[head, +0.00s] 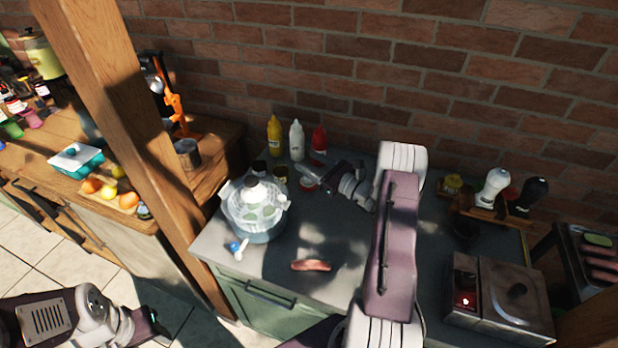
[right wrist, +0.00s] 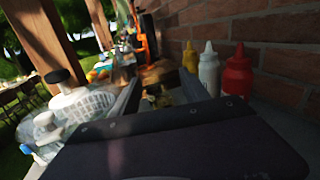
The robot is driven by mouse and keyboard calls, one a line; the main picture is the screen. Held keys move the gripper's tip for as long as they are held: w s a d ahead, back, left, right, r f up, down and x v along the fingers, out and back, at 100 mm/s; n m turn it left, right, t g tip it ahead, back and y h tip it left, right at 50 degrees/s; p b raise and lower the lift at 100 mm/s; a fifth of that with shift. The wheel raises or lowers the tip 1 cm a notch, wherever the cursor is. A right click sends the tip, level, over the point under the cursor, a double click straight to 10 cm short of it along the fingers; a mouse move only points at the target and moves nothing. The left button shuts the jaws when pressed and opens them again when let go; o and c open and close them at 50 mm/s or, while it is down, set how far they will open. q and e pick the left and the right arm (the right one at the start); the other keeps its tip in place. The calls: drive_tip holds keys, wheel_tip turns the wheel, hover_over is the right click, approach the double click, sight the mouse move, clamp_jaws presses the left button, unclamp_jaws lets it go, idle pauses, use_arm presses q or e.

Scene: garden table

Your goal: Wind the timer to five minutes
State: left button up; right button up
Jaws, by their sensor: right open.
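A small round red-and-white thing (head: 308,184) lies on the grey counter (head: 335,235), just by my right gripper; it may be the timer, but its dial and markings cannot be made out. My right gripper (head: 322,174) is low over the back of the counter, pointing left, in front of the bottles. In the right wrist view its two fingers (right wrist: 158,95) stand apart, with small blurred jars (right wrist: 160,96) showing beyond the gap. No timer face can be made out there. My left gripper (head: 152,324) is at the lower left, off the counter; its fingers are unclear.
Yellow (head: 275,136), white (head: 297,141) and red (head: 319,141) bottles stand along the wall. A clear bowl-like appliance (head: 255,212) is at the counter's left. A sausage-like piece (head: 311,265) lies in front. A metal box (head: 512,300) stands right. The counter's middle is fairly clear.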

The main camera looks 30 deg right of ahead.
drive_tip(key=s+d+f, duration=0.1)
drive_tip(key=f, duration=0.2)
drive_tip(key=d+f+m+h, duration=0.1)
drive_tip(key=f, duration=0.3)
drive_tip(key=s+d+f+h, duration=0.1)
drive_tip(key=f, duration=0.3)
drive_tip(key=shift+s+d+f+m, duration=0.15)
drive_tip(key=shift+s+d+m, duration=0.2)
drive_tip(key=shift+d+m, duration=0.05)
drive_tip(key=p+x, duration=0.1)
drive_tip(key=x, duration=0.6)
drive_tip(key=shift+w+a+r, duration=0.2)
drive_tip(key=shift+w, duration=0.05)
use_arm(q)
drive_tip(key=shift+s+a+r, duration=0.2)
drive_tip(key=shift+r, duration=0.4)
use_arm(e)
drive_tip(key=shift+d+r, duration=0.1)
